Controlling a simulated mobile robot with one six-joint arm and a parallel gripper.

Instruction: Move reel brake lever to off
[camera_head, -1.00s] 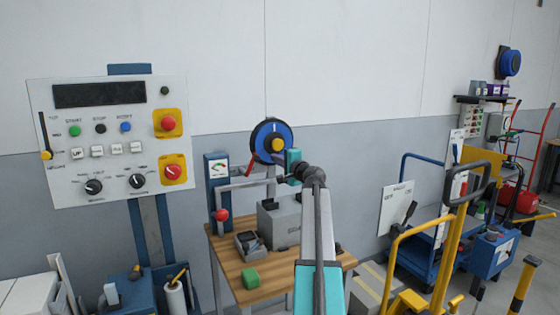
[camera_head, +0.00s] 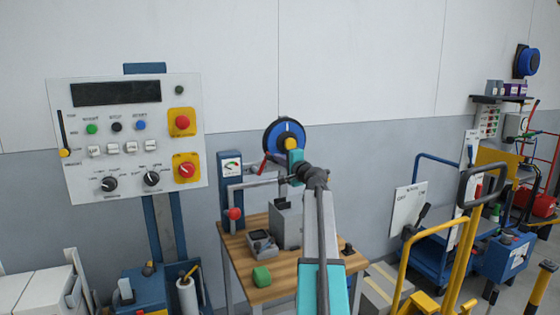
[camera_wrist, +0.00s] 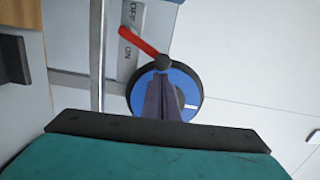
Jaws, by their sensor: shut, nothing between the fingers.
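In the wrist view the red lever (camera_wrist: 138,41) runs up and left from a black pivot by the reel (camera_wrist: 188,84). Its tip lies over a grey plate (camera_wrist: 130,62), between the words OFF and ON. My gripper (camera_wrist: 163,80) is shut and empty, its fingers in front of the reel, below the pivot in that view. Contact cannot be told. In the head view my teal gripper body (camera_head: 295,162) hides the fingers.
A wooden workbench (camera_head: 245,232) below carries a grey box (camera_head: 290,228), a green block (camera_head: 262,276) and a red-knobbed lever (camera_head: 235,214). A control panel (camera_head: 70,185) stands left. Yellow-railed carts (camera_head: 410,238) stand right.

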